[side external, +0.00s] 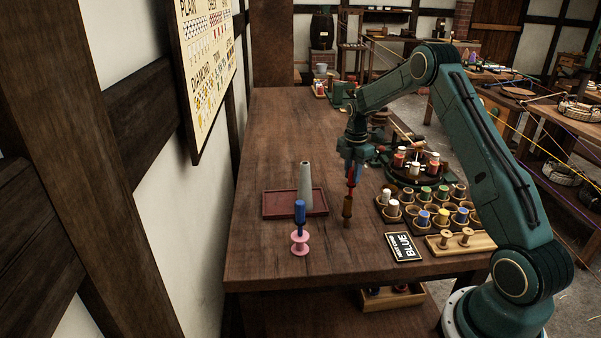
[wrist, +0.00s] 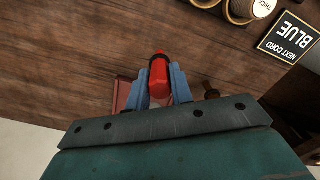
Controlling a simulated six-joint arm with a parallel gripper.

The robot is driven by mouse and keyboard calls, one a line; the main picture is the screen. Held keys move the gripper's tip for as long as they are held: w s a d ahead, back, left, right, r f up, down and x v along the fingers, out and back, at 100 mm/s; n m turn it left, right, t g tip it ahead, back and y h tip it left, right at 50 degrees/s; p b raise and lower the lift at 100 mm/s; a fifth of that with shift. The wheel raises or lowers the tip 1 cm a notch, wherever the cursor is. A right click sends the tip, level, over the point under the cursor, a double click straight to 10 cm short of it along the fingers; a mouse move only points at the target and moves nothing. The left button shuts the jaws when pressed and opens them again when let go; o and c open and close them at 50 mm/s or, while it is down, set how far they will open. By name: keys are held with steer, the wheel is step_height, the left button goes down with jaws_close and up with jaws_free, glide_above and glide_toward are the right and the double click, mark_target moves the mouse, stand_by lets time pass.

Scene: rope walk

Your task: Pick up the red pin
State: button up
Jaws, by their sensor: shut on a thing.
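The red pin (wrist: 158,78) is between the two blue fingers of my gripper (wrist: 160,86) in the wrist view. It has a dark band near one end. In the side view my gripper (side external: 352,166) points down over the table and is shut on the red pin (side external: 351,177), which hangs upright. A brown wooden piece (side external: 347,207) shows directly below the red part. I cannot tell whether it joins the pin or stands apart. The fingers hide part of the pin.
A blue pin (side external: 300,212) stands over a pink spool (side external: 300,243) to the left. Behind it a grey cone (side external: 305,185) stands on a red tray (side external: 273,206). Several cord spools sit in holders at right, near a "BLUE" card (side external: 404,247). The table's left middle is clear.

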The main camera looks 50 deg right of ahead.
step_height(320, 180, up, 18)
stand_by(0.5)
stand_by(0.5)
